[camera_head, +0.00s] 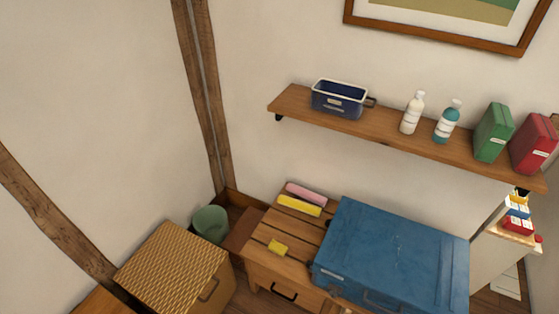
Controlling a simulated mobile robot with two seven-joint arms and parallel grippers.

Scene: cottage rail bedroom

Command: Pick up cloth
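Two long, soft-looking bars lie side by side at the back of a slatted wooden cabinet top (262,253), against the wall. One is a pink bar (306,194) and the other, just in front, is a yellow bar (299,206). Neither of my grippers shows in the head view.
A large blue case (395,255) covers the cabinet top's right part. A woven basket (175,270) and a green bin (210,223) stand left. Above, a wall shelf (385,127) holds a navy tub (339,100), two bottles (411,113), a green box (493,132) and a red box (534,145).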

